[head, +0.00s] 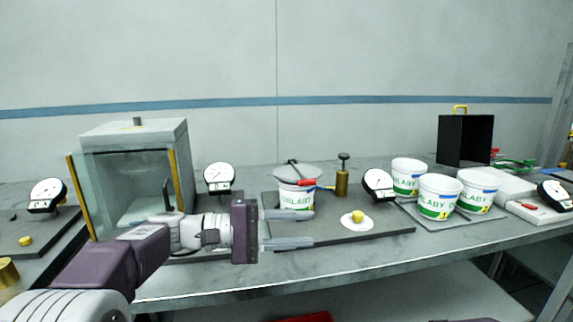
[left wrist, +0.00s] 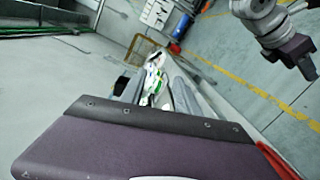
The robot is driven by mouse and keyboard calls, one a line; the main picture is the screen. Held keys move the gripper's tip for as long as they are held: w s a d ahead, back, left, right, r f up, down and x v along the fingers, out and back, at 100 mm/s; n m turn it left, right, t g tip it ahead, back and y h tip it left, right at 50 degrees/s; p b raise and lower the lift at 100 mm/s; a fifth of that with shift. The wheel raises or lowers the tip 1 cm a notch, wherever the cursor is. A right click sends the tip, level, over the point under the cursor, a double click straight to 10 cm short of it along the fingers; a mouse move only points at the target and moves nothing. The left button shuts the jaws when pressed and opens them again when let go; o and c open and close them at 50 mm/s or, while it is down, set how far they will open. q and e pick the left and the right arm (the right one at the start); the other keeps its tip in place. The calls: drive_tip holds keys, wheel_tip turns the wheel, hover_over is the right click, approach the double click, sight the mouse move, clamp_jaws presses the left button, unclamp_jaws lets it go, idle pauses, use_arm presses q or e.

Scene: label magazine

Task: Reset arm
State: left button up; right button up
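My left gripper (head: 309,228) reaches in from the left in the head view, in front of the bench. Its two fingers are apart with nothing between them, and they point right, in front of a dark mat (head: 385,229). In the left wrist view its fingers (left wrist: 150,84) are also apart, with white tubs seen beyond them. A purple and grey arm part, which looks like my right arm's end (left wrist: 290,45), shows at the upper right of the left wrist view.
A white tub (head: 296,198), a brass plunger (head: 342,182) and a dial gauge (head: 378,184) stand behind the left gripper. A glass-fronted box (head: 134,135) stands left. Several white tubs (head: 440,197) and a black case (head: 465,140) stand right. The bench's front strip is clear.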

use_arm(q)
drive_tip(key=s+a+f+g+y, duration=0.1)
drive_tip(key=s+f+y, duration=0.35)
drive_tip(key=f, duration=0.55)
drive_tip(key=s+a+f+g+y, duration=0.1)
drive_tip(key=s+a+f+y, duration=0.3)
drive_tip(key=f, duration=0.6)
drive_tip(key=s+a+f+m+y, duration=0.4)
drive_tip(key=s+a+f+y, duration=0.45)
drive_tip(key=a+f, duration=0.6)
wheel_tip(320, 180, up, 22)
drive_tip(key=w+t+p, duration=0.1)
drive_tip(key=p, duration=2.1)
drive_tip(key=shift+w+a+f, duration=0.15)
drive_tip(key=shift+w+a, duration=0.2)
drive_tip(key=shift+w, duration=0.05)
